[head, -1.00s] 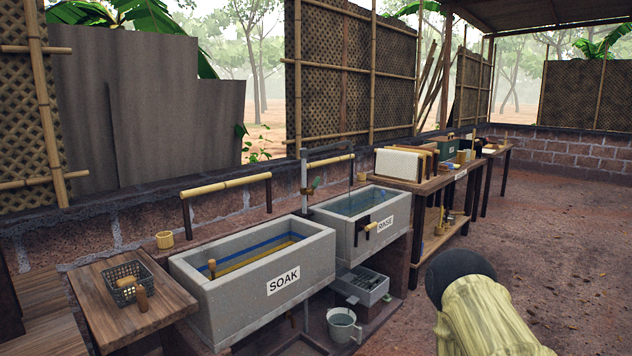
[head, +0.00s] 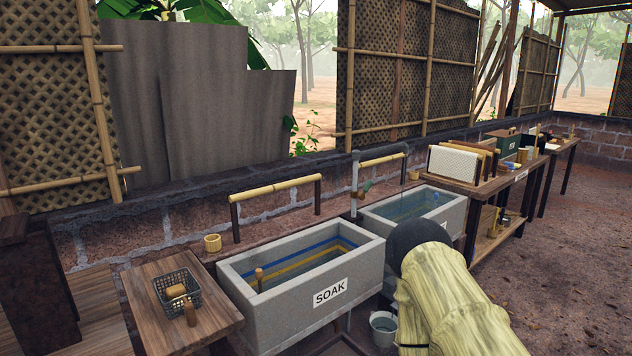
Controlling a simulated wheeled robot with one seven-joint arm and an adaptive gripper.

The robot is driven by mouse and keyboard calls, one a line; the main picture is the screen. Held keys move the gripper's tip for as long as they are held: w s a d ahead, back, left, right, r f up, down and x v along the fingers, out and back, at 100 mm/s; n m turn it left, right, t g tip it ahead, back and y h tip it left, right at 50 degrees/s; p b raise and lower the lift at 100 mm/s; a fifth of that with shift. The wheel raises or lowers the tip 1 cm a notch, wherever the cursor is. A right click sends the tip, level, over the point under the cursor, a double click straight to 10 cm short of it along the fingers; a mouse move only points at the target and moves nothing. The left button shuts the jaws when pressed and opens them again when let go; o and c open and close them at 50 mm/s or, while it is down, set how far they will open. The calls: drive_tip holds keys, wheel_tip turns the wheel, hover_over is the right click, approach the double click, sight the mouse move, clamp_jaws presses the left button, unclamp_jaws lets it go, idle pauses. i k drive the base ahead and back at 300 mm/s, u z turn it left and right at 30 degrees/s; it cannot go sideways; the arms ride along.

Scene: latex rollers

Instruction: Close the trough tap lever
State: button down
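The trough tap is a grey upright pipe (head: 355,180) between the two stone troughs, with a spout that reaches over the far trough (head: 455,208). A small greenish lever (head: 367,187) sits on the pipe at about rim height. It is too small to tell how far it is turned. The near trough (head: 235,272), marked SOAK, holds liquid, and the far one holds water. My arm, with a pale streaked cover and a dark rounded end, covers the front of the far trough. My gripper is not visible.
A wooden side table (head: 150,310) with a wire basket (head: 163,290) stands left of the SOAK trough. A bamboo cup (head: 212,243) and bamboo rails (head: 275,188) are along the wall. A bucket (head: 383,330) is below. A workbench (head: 465,187) stands right; the floor at right is open.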

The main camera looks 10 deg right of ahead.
sight(369, 184)
drive_tip(key=u, duration=0.1)
drive_tip(key=i, duration=1.35)
drive_tip(key=z, duration=0.75)
